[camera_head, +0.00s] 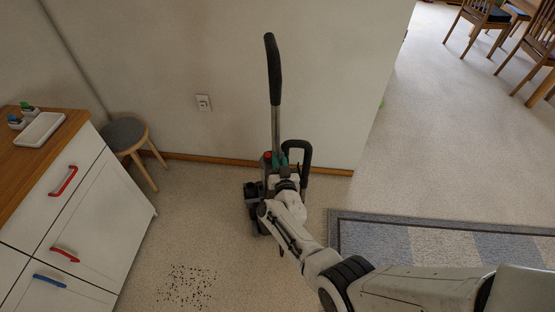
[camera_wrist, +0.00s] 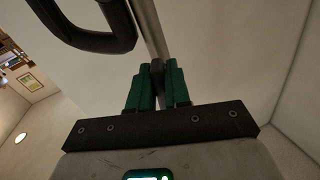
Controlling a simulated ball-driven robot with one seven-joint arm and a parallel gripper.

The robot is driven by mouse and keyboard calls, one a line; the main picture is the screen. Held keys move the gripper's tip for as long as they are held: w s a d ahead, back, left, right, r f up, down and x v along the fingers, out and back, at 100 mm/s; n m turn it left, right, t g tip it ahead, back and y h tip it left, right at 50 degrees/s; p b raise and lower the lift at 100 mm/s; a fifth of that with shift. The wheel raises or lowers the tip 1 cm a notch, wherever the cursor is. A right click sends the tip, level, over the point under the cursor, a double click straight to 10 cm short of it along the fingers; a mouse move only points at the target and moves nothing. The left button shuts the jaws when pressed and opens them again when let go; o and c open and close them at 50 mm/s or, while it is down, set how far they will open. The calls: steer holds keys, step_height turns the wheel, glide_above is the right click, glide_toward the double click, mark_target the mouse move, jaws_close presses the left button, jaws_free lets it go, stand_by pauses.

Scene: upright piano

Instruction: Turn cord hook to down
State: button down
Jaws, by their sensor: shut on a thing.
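An upright vacuum cleaner (camera_head: 275,70) stands on the floor by the wall, with a tall dark grip on a grey pole. My arm reaches to it from the lower right, and my gripper (camera_head: 283,163) is at the pole's lower part, beside a black loop handle (camera_head: 307,150). In the wrist view my gripper (camera_wrist: 159,78) has its green fingers close together on a small dark piece, which looks like the cord hook (camera_wrist: 156,66), against the grey pole (camera_wrist: 149,28). The fingers hide most of that piece, so which way it points cannot be told.
A white cabinet (camera_head: 75,220) with red and blue handles and a round stool (camera_head: 124,133) stand at the left. Dark specks (camera_head: 186,286) lie on the floor. A grey rug (camera_head: 380,240) lies at the right. The wall (camera_head: 340,70) is close behind the vacuum.

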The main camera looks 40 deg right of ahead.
steer(key=shift+s+f+n, duration=0.1)
steer(key=shift+f+n, duration=0.05)
steer(key=shift+n, duration=0.45)
steer(key=shift+d+n, duration=0.1)
steer(key=shift+n, duration=0.2)
steer(key=c, duration=1.2)
jaws_free()
steer(key=shift+o, duration=0.2)
steer(key=p+v, duration=0.5)
steer(key=v, duration=0.5)
steer(key=shift+s+a, duration=0.2)
steer(key=shift+s, duration=0.15)
